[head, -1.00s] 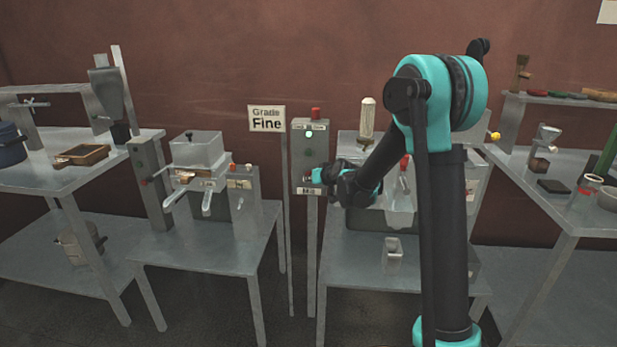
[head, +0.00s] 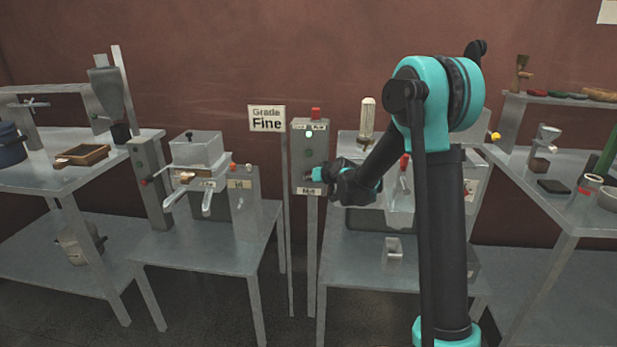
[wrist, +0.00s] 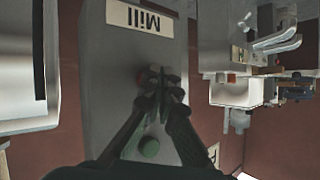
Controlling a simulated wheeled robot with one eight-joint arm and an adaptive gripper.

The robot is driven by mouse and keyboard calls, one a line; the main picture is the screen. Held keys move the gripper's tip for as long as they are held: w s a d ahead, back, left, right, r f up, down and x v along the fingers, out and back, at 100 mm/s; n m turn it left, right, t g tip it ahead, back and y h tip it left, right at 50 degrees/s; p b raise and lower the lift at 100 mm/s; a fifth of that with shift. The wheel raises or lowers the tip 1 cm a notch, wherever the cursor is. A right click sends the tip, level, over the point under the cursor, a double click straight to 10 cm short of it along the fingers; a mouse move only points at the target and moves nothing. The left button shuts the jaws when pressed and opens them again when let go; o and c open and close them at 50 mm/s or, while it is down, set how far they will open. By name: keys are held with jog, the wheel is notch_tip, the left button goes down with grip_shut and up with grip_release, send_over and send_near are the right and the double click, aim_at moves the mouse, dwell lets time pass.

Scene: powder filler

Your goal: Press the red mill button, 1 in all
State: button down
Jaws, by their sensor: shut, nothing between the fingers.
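The mill control box (head: 311,154) is a grey upright panel on a post, with a "Mill" label (head: 309,191) at its lower front. In the wrist view the box (wrist: 100,70) appears upside down with its label (wrist: 140,18) at the top. My gripper (head: 313,174) is shut and empty at the lower front of the box, just above the label. In the wrist view its fingertips (wrist: 160,80) are at a small reddish button (wrist: 154,69), which they partly hide. I cannot tell whether they touch it or whether it is pressed in.
A pale lamp (head: 309,134) glows high on the box, and a red cap (head: 315,112) tops it. A green button (wrist: 149,147) shows between my fingers. A "Grade Fine" sign (head: 267,118) stands left of the box. Tables with equipment flank it on both sides.

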jog(key=shift+w, duration=0.2)
jog(key=shift+s, duration=0.15)
dwell(0.4)
jog(key=shift+s, duration=0.75)
jog(key=s, duration=0.5)
jog(key=shift+a, duration=0.15)
dwell(0.5)
